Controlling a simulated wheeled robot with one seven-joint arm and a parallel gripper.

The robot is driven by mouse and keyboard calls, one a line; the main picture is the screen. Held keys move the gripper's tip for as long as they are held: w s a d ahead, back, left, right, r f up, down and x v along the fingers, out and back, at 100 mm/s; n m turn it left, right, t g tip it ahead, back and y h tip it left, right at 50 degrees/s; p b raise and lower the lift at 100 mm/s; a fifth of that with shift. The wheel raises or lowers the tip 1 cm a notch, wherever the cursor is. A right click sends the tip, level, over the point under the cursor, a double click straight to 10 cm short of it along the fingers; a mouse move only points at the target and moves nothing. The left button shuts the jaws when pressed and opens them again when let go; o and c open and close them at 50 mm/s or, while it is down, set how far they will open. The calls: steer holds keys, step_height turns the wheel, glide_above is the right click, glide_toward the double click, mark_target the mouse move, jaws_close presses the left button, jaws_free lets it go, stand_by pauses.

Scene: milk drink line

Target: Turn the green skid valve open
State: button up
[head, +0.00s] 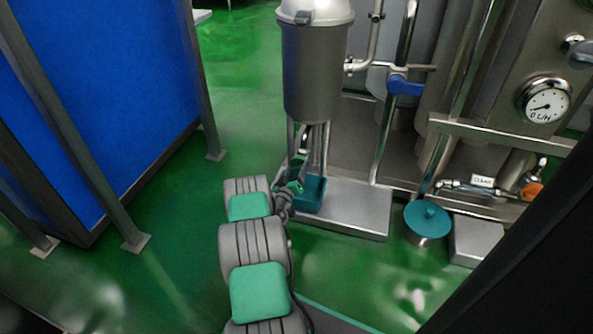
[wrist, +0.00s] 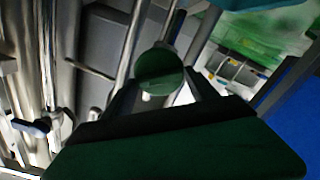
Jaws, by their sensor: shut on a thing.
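My gripper (head: 291,189) is at the far end of my arm, low beneath the grey vessel (head: 315,75) with the pale lid. In the wrist view a round dark green end of the green valve (wrist: 160,68) sits between my dark fingers, which are shut on it. In the head view the valve is mostly hidden by my gripper, and how far it is turned cannot be told.
A blue valve lever (head: 405,86) and a gauge (head: 545,101) are to the right. A blue panel (head: 110,85) on grey posts stands left. Green floor between is clear.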

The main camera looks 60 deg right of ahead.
steer(key=n, duration=0.5)
steer(key=shift+w+f+n, duration=0.1)
steer(key=shift+n, duration=0.2)
steer(key=n, duration=0.5)
steer(key=shift+f+n, duration=0.1)
steer(key=shift+n, duration=0.2)
steer(key=o, duration=1.2)
steer(key=shift+o, duration=0.2)
steer(key=shift+a, duration=0.1)
steer(key=s+a+p, duration=0.1)
steer(key=a+p, duration=0.2)
steer(key=a, duration=0.4)
steer(key=shift+a, duration=0.25)
steer(key=shift+s, duration=0.1)
